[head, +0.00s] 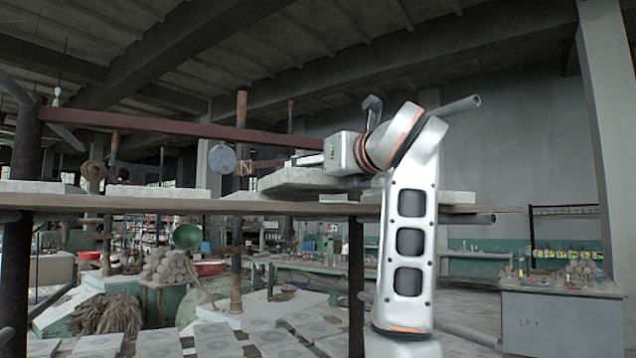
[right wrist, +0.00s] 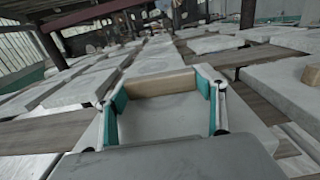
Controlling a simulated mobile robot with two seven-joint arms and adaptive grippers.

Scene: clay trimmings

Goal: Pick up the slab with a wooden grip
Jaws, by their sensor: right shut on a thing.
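The slab (head: 290,182) is a flat grey piece at the shelf, partly hidden by my right arm in the head view. In the right wrist view the pale slab (right wrist: 165,120) lies beneath my gripper, with its light wooden grip (right wrist: 158,83) across it. My right gripper (right wrist: 163,84) has its teal pads at the two ends of the wooden grip and is shut on it. In the head view my right gripper (head: 308,160) is over the slab, its fingers small and partly hidden. Whether the slab is clear of the shelf I cannot tell. My left gripper is not in view.
The long wooden shelf (head: 150,204) holds several other grey slabs, one at the left (head: 40,187). Another slab with a wooden block (right wrist: 312,75) is close on the right in the wrist view. A dark red beam (head: 180,128) runs above the shelf.

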